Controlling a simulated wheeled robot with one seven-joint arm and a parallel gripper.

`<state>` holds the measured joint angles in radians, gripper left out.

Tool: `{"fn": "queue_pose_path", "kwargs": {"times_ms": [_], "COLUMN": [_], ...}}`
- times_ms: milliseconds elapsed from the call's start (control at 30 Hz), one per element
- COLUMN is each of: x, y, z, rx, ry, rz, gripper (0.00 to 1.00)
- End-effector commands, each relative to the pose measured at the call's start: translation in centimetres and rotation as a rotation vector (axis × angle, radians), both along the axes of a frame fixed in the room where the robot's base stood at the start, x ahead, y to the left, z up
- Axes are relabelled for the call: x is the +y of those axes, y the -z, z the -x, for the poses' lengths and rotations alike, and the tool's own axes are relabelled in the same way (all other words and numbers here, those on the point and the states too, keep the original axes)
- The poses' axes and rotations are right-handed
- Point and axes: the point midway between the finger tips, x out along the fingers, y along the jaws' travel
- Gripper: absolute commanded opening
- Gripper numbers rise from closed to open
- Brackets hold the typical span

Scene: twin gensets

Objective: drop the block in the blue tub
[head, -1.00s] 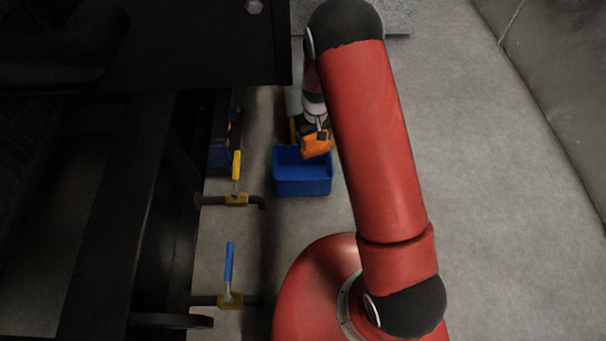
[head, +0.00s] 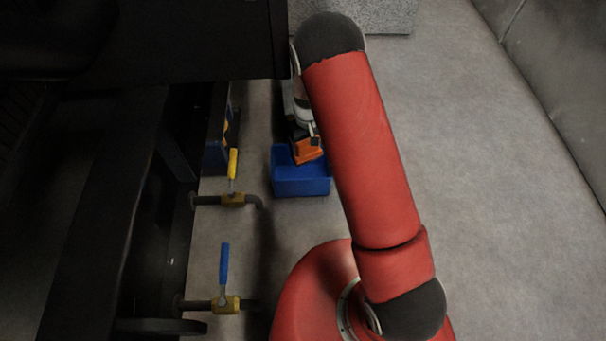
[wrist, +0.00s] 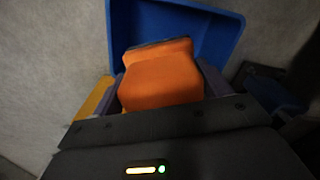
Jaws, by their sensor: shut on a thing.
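The orange block (head: 307,150) is held by my gripper (head: 304,140) over the blue tub (head: 301,186) in the head view. In the wrist view the block (wrist: 160,82) sits between the two fingers of my gripper (wrist: 160,88), which is shut on it. The tub's blue wall (wrist: 215,28) shows behind and around the block there. The block is tilted and overlaps the tub's opening in both views. How far it is above the tub's floor is hard to tell.
Two pipe valves, one with a yellow handle (head: 232,164) and one with a blue handle (head: 224,264), stick out at the left from dark machinery (head: 110,190). A grey speckled slab (head: 385,15) lies at the top. The floor at the right is clear.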

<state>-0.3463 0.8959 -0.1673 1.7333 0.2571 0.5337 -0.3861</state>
Motion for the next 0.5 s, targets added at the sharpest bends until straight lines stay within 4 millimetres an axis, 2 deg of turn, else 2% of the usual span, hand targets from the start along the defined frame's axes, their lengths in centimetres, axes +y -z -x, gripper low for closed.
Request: {"fn": "queue_pose_path", "kwargs": {"times_ms": [100,133,267,300,500], "x": [0.01,-0.01,-0.01,0.0,-0.01], "y": [-0.08,-0.08,-0.07,-0.07,-0.09], "z": [-0.02,-0.01,0.0,0.0,0.02], "rx": [0.0,0.0,0.0,0.0,0.001], "ry": [0.0,0.0,0.0,0.0,0.001], "rz": [0.0,0.0,0.0,0.0,0.0], "gripper": [0.44,0.8,0.97,1.0,1.0]}}
